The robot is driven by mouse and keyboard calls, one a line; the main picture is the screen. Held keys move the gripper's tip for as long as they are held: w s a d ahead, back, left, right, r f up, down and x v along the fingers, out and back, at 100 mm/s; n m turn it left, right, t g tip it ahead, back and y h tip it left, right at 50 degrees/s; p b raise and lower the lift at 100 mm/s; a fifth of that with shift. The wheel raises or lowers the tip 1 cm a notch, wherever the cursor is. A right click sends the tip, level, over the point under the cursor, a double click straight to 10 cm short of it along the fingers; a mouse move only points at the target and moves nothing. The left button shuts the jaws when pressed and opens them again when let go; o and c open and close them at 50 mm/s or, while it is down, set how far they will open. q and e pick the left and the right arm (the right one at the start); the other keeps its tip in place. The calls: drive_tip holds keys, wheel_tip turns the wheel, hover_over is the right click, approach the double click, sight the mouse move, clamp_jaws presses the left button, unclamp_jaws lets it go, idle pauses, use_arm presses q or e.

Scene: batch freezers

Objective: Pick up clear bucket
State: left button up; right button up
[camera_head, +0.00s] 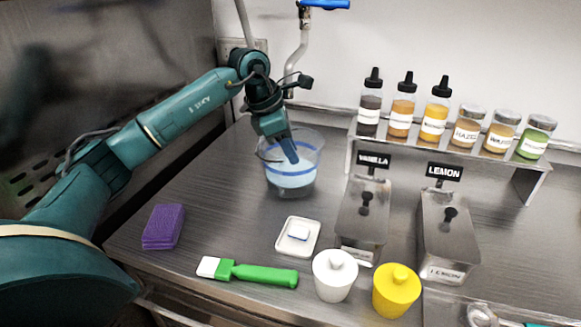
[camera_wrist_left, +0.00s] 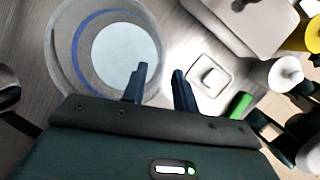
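The clear bucket (camera_head: 292,172) stands on the steel counter near the back wall. It is see-through, with a blue band and something pale in its lower part. My left gripper (camera_head: 289,152) reaches down at the bucket from above. In the left wrist view the bucket (camera_wrist_left: 66,45) is at the upper left. There the left gripper's two dark fingers (camera_wrist_left: 160,80) are apart, with the bucket's near wall seen between them. One finger overlaps the bucket's inside and the other is outside it. I cannot tell whether either touches the wall. My right gripper is not in view.
Two steel tubs labelled vanilla (camera_head: 362,215) and lemon (camera_head: 446,240) stand right of the bucket, before a bottle shelf (camera_head: 450,155). A white dish (camera_head: 298,237), purple sponge (camera_head: 163,226), green brush (camera_head: 250,272), white pot (camera_head: 335,276) and yellow pot (camera_head: 396,291) lie in front.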

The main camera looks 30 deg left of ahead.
sight(289, 166)
use_arm(q)
drive_tip(key=x, duration=0.4)
drive_tip(key=shift+a+f+p, duration=0.1)
drive_tip(key=shift+f+p, duration=0.2)
drive_tip(key=shift+f, duration=0.05)
clamp_jaws()
drive_tip(key=shift+w+r, duration=0.1)
drive_tip(key=shift+r, duration=0.05)
idle(0.9)
